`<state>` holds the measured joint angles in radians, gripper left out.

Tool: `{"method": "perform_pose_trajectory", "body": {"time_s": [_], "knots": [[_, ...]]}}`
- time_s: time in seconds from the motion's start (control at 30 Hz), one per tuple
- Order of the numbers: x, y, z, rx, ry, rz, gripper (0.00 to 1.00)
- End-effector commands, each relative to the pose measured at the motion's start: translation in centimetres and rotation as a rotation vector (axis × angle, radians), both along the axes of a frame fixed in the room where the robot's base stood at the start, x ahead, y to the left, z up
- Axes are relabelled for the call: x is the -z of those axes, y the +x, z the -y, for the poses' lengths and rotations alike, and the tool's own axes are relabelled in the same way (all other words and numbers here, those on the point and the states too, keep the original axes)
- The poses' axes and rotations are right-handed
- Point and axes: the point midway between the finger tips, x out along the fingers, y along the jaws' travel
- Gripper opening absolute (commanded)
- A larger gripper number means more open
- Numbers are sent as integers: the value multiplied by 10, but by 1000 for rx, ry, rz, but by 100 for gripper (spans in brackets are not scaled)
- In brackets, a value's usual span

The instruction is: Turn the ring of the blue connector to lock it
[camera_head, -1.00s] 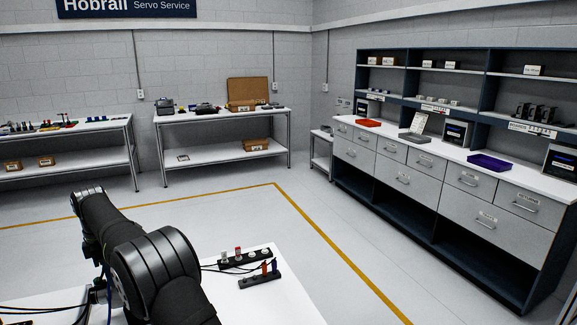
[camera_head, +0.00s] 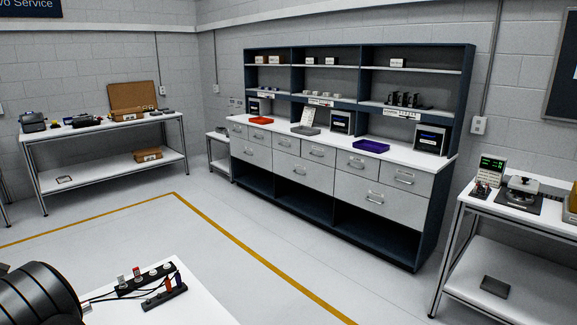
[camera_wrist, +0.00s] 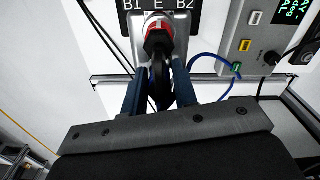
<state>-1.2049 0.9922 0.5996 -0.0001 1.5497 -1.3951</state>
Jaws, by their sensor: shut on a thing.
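In the wrist view, my gripper (camera_wrist: 160,72) has its two dark blue fingers on either side of a black plug (camera_wrist: 157,45) with a red band. It is shut on this plug, whose end meets a socket under a label reading B1 E B2. The contact of the fingertips is partly hidden. In the head view, a small blue connector (camera_head: 182,279) stands in a black holder strip (camera_head: 164,297) beside a red one (camera_head: 169,284). Its ring is too small to make out.
A second black strip (camera_head: 146,280) with several connectors lies behind, with black cables to its left. In the wrist view, a grey box (camera_wrist: 250,45) with a green display and a blue cable (camera_wrist: 205,58) sits right of the plug.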

Motion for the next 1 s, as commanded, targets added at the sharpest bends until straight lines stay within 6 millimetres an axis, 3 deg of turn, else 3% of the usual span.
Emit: {"method": "perform_pose_trajectory", "body": {"time_s": [0.17, 0.57, 0.97, 1.0], "knots": [[0, 0, 0, 54, 0, 0, 12], [0, 0, 0, 460, 0, 0, 12], [0, 0, 0, 489, 0, 0, 12], [0, 0, 0, 489, 0, 0, 28]]}}
